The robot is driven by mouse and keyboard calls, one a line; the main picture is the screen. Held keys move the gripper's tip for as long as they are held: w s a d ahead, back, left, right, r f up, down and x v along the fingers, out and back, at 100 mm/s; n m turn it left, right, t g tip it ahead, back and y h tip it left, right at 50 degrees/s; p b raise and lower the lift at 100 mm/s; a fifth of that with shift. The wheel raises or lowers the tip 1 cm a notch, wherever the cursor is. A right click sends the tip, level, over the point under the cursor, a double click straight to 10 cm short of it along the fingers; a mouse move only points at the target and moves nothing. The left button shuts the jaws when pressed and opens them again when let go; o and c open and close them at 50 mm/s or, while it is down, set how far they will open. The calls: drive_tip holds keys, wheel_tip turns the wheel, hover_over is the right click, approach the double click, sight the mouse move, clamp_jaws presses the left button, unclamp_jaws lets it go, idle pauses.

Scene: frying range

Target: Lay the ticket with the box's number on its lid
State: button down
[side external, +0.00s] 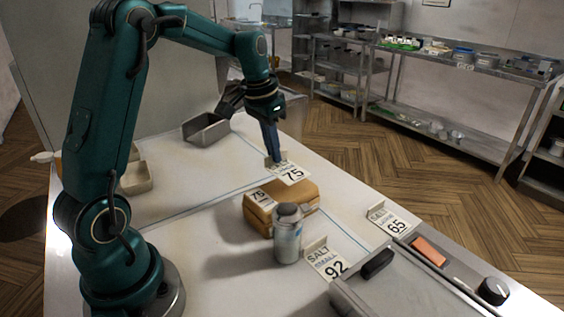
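A tan box (295,199) sits on the white counter, with a label reading 75 (261,197) at its left end. My gripper (274,155) is just beyond the box. Its fingers look closed on the raised tab of the white ticket marked 75 (291,173). That ticket is behind the box's lid in this view; its exact height above the counter is hard to tell. A ticket marked 92 (325,263) and a ticket marked 65 (387,219) rest near the counter's front and right.
A grey-lidded jar (287,240) stands close in front of the box. A metal fryer with a black handle (377,263), an orange block (428,251) and a black knob (493,290) are at lower right. An open metal tray (206,130) lies at the back.

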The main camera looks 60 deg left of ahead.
sight(274, 165)
drive_tip(key=shift+s+x, duration=0.15)
drive_tip(key=shift+x, duration=0.7)
drive_tip(key=shift+s+x, duration=0.2)
drive_tip(key=shift+x, duration=0.6)
drive_tip(key=shift+f, duration=0.1)
drive_tip(key=c, duration=1)
unclamp_jaws()
